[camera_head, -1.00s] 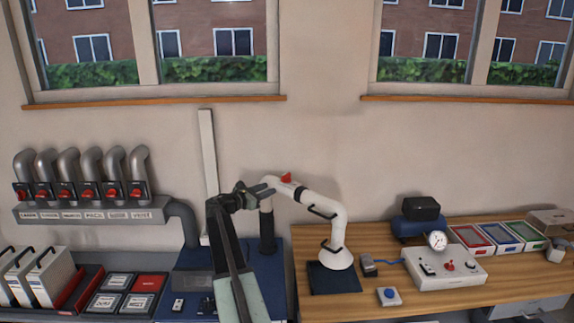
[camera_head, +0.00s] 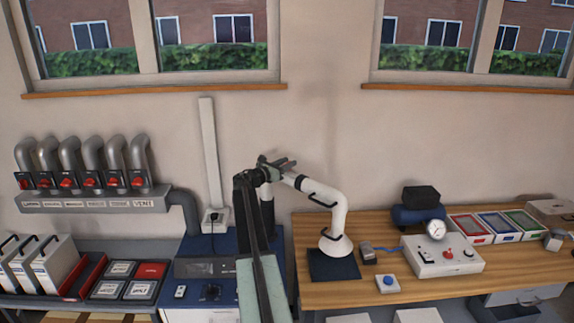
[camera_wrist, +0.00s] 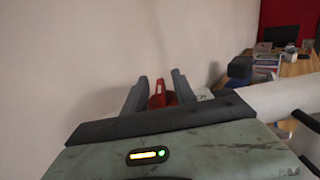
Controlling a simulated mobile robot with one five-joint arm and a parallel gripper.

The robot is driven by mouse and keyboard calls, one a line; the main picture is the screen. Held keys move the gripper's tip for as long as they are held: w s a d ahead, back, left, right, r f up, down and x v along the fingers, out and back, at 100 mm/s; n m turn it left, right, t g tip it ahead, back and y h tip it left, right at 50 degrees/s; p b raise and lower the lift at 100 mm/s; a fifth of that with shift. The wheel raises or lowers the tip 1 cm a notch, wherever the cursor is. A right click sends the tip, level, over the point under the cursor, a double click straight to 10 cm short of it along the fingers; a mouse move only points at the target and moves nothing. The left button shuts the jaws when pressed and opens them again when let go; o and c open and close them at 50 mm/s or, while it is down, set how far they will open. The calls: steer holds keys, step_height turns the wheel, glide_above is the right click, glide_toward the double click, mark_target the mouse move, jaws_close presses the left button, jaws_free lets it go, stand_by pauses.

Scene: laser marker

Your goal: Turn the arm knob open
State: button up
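The white extraction arm (camera_head: 328,199) stands on the wooden bench, bent at its elbow. Its upper end runs left toward a dark post. The red arm knob (camera_wrist: 157,97) shows in the wrist view between my two fingers, with another red part just beside it. In the head view my gripper (camera_head: 284,164) is at the arm's upper left end and covers the knob. My gripper is open in the wrist view (camera_wrist: 160,82), with one finger on each side of the knob. I cannot tell whether either finger touches it.
A row of grey pipes with red valve handles (camera_head: 92,181) is on the left wall. A control box with a gauge (camera_head: 441,256), a blue button (camera_head: 388,283) and coloured trays (camera_head: 500,228) stand on the bench (camera_head: 350,290).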

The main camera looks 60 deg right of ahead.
jaws_close()
steer(key=shift+s+a+n+t, duration=0.1)
steer(key=shift+n+t, duration=0.3)
steer(key=shift+t, duration=0.3)
steer(key=n+t, duration=0.3)
steer(key=t, duration=0.1)
steer(key=shift+s+t, duration=0.1)
steer(key=shift+t, duration=0.2)
steer(key=n+t, duration=0.1)
steer(key=t, duration=0.1)
steer(key=n+t+y, duration=0.1)
steer(key=n+t, duration=0.1)
steer(key=t, duration=0.1)
steer(key=shift+y, duration=0.3)
steer(key=shift+n+t+y, duration=1.4)
steer(key=shift+n+t, duration=0.4)
steer(key=shift+t, duration=0.3)
